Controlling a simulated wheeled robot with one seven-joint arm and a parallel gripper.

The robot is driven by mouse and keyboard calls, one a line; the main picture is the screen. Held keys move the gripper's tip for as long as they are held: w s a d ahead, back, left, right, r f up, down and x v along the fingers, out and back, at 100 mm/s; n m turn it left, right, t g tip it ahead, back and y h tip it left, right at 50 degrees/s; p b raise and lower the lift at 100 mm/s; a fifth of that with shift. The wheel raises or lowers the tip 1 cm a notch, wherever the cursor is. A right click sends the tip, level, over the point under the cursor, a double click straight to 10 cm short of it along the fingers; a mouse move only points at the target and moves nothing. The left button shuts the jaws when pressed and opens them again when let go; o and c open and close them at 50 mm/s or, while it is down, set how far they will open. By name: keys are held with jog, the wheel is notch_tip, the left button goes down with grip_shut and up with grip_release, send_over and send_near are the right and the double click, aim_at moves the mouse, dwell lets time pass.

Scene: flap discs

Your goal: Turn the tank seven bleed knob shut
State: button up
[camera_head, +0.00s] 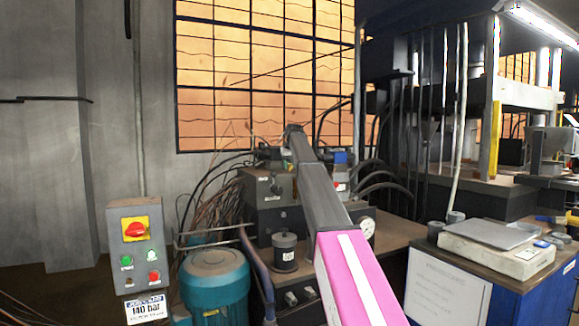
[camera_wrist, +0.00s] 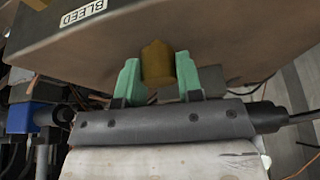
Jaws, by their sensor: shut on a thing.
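The bleed knob (camera_wrist: 158,64) is a brass-coloured knob in the wrist view, on the underside or face of a dark grey-brown tank block (camera_wrist: 220,40). A white label reading BLEED (camera_wrist: 84,12) is on the block, up and to the left of the knob. My gripper (camera_wrist: 158,76) has its two green fingers on either side of the knob and is shut on it. In the head view my pink and grey arm reaches toward the hydraulic unit (camera_head: 262,190). The arm hides the knob and the gripper there. The knob's turn angle cannot be told.
A teal motor (camera_head: 214,283) stands in front of the hydraulic unit. A control box (camera_head: 138,245) with a red switch is on the left. A pressure gauge (camera_head: 367,227) sits right of my arm. Hoses and cables crowd the unit. A blue cabinet (camera_head: 520,285) is on the right.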

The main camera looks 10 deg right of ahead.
jog(key=m+h, duration=0.1)
jog(key=m, duration=0.3)
jog(key=shift+h, duration=0.4)
jog(key=shift+m+g+h, duration=0.3)
jog(key=shift+m+h, duration=0.2)
jog(key=shift+m, duration=1.1)
jog(key=o, duration=0.9)
jog(key=v, duration=1)
jog(key=shift+s+a+r, duration=0.15)
jog(key=shift+r, duration=0.25)
